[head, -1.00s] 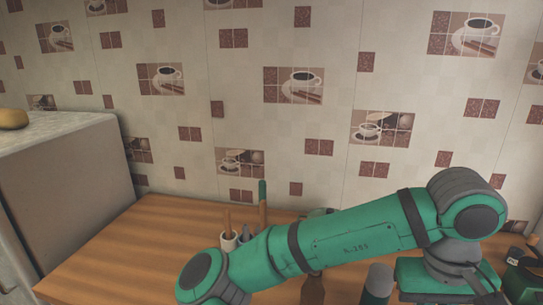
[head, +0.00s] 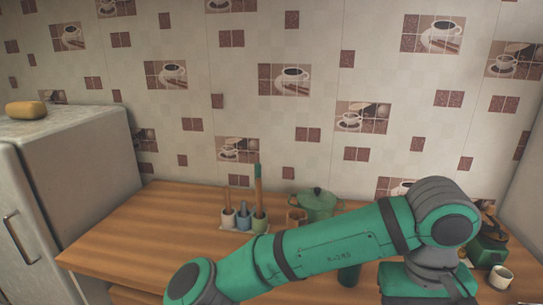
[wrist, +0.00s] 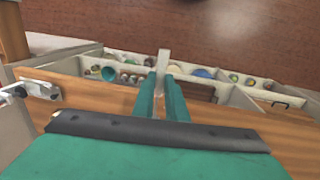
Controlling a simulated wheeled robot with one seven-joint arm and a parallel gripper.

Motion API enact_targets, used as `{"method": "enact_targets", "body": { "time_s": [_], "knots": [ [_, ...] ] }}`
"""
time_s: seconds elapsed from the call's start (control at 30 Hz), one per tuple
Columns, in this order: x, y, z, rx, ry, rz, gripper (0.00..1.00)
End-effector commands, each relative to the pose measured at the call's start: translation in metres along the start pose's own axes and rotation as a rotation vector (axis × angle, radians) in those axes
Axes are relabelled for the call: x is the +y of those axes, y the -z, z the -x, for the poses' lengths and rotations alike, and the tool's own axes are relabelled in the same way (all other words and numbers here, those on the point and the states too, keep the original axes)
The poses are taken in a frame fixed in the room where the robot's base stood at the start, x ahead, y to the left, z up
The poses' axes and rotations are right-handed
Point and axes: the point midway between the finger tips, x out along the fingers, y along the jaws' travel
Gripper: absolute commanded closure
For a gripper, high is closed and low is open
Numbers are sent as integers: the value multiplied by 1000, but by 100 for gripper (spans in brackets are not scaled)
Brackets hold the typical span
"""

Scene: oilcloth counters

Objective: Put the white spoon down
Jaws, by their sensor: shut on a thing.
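In the wrist view, my gripper (wrist: 162,92) has its two green fingers close together. They are shut on the white spoon (wrist: 164,58), of which a narrow pale length shows beyond the fingertips. The rest of the spoon is hidden by the fingers. The gripper is over the wooden surface, near its edge; whether the spoon touches anything below cannot be told. In the head view my arm reaches to the lower left, and the gripper and spoon are out of the picture.
On the wooden counter (head: 140,230) stand a holder with utensils (head: 243,220), a green pot (head: 318,203) and a white cup (head: 500,277). A fridge (head: 80,165) stands left. The counter's left part is clear. The wrist view shows pale-walled compartments holding several round items (wrist: 203,73).

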Motion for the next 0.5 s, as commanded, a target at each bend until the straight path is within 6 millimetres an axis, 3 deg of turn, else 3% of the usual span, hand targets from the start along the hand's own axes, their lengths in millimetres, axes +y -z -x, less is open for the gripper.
{"method": "enact_targets", "body": {
  "time_s": [0.37, 0.5],
  "knots": [
    [-40, 5, -59, 0, -2, 27, 100],
    [-65, 9, -97, -1, -4, 45, 100]
  ]
}}
